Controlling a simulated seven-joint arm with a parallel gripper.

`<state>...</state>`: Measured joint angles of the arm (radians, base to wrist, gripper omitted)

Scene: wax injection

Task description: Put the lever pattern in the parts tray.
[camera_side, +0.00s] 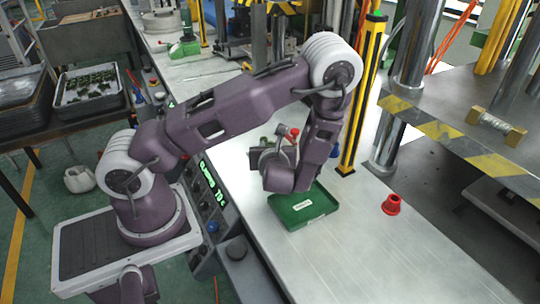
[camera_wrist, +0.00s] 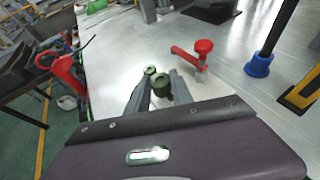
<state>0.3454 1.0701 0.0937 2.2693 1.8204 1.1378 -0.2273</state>
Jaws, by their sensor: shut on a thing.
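The lever pattern (camera_wrist: 162,86) is a dark green piece with round ends, seen between the fingers in the wrist view. My gripper (camera_wrist: 158,82) is shut on it and holds it above the bench. In the side view my gripper (camera_side: 264,150) points away to the left, and only a little green shows at its tip. The parts tray (camera_side: 303,207) is a shallow green tray with a white label on the bench. It stands just below and in front of my wrist and looks empty where visible; its back is partly hidden by my wrist. The tray does not show in the wrist view.
A red lever with a round knob (camera_wrist: 203,48) stands close to the right of the fingers. A blue-footed post (camera_wrist: 258,65) is farther right. A red cone-shaped part (camera_side: 392,204) lies right of the tray. A yellow-and-black post (camera_side: 362,95) rises behind. The front bench is clear.

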